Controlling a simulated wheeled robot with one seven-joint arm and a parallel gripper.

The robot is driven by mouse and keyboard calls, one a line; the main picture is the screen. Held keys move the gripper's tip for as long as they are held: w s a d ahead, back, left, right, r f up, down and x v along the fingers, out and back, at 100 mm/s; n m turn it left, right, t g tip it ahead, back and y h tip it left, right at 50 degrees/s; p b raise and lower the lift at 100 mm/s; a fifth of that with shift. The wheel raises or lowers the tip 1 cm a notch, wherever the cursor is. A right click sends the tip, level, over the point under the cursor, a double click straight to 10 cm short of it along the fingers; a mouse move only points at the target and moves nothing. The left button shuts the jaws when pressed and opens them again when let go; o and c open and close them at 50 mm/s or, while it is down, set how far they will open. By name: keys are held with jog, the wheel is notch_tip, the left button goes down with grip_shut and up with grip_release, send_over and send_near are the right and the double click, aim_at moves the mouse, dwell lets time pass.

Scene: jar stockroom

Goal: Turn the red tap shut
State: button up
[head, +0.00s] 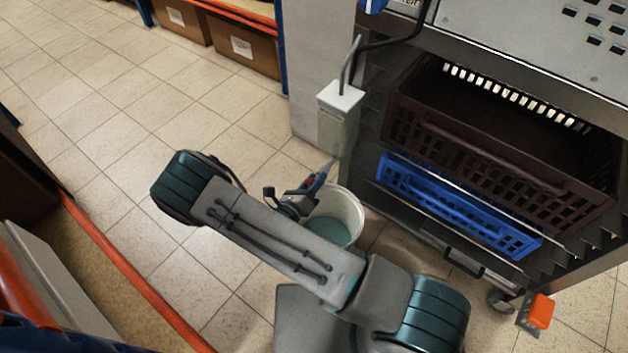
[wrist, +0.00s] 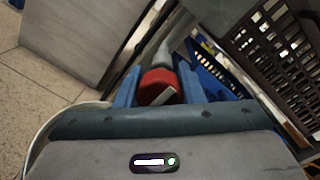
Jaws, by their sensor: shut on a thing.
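The red tap (wrist: 158,84) shows in the wrist view between the two blue fingers of my gripper (wrist: 156,88). The fingers are shut on it, one on each side. A grey spout or pipe runs away from the tap behind it. In the head view my gripper (head: 314,184) is at the tap, above a white bucket (head: 350,205) with greenish liquid in it. Whether liquid runs from the spout, I cannot tell.
A pale container with a white lid and a dark hose (head: 340,110) stands behind the tap. To the right, a rack holds a brown crate (head: 500,150) and a blue crate (head: 450,205). An orange-edged shelf (head: 130,270) is at the left. Tiled floor lies open between.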

jog(key=m+p, duration=0.1)
jog(key=m, duration=0.8)
jog(key=shift+p, duration=0.3)
jog(key=m, duration=0.4)
jog(key=shift+m+h, duration=0.3)
jog(key=shift+h, duration=0.1)
jog(key=shift+m+p, duration=0.45)
jog(key=shift+m, duration=1.95)
jog(key=o, duration=1)
jog(key=shift+s, duration=0.1)
